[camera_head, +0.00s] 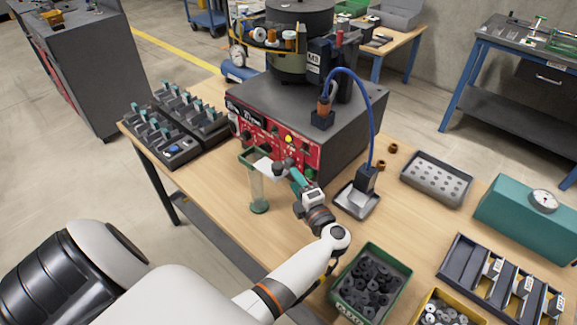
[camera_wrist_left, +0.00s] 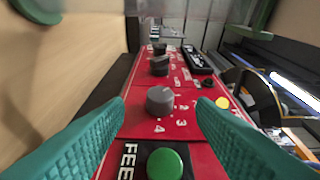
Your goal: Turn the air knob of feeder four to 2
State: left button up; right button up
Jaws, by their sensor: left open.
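The feeder's grey control box (camera_head: 330,110) has a red front panel (camera_head: 262,135) with knobs and coloured buttons. My left gripper (camera_head: 284,170) is at the right part of this panel, open. In the left wrist view its two teal fingers (camera_wrist_left: 160,103) point at the red panel, one on each side of a grey knob (camera_wrist_left: 160,101), with a gap on both sides. White numbers stand around this knob. Two more dark knobs (camera_wrist_left: 159,66) (camera_wrist_left: 160,48) sit farther along the panel. Which knob is the air knob, and its exact setting, I cannot tell. My right gripper is not in view.
A green button (camera_wrist_left: 165,163) and a yellow button (camera_wrist_left: 222,102) are close to the fingers. A metal tray (camera_head: 357,200) and a green bin (camera_head: 370,284) lie to the right.

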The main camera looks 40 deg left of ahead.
aim_at(287, 166)
pick_arm(q)
jog(key=x, duration=0.6)
jog(key=shift+p, duration=0.3)
jog(key=shift+d, duration=0.1)
jog(key=c, duration=1)
jog(key=f+m+t+y+b, duration=0.1)
jog(key=y+b, duration=0.1)
jog(key=b, duration=0.4)
jog(key=shift+f+t+y+b, duration=0.1)
jog(key=shift+t+y+b, duration=0.2)
jog(key=shift+t+b, duration=0.1)
jog(key=shift+r+m+t+y+b, duration=0.3)
jog(key=shift+m+t+b, duration=0.1)
jog(key=shift+m+b, duration=0.1)
jog(key=o, duration=1)
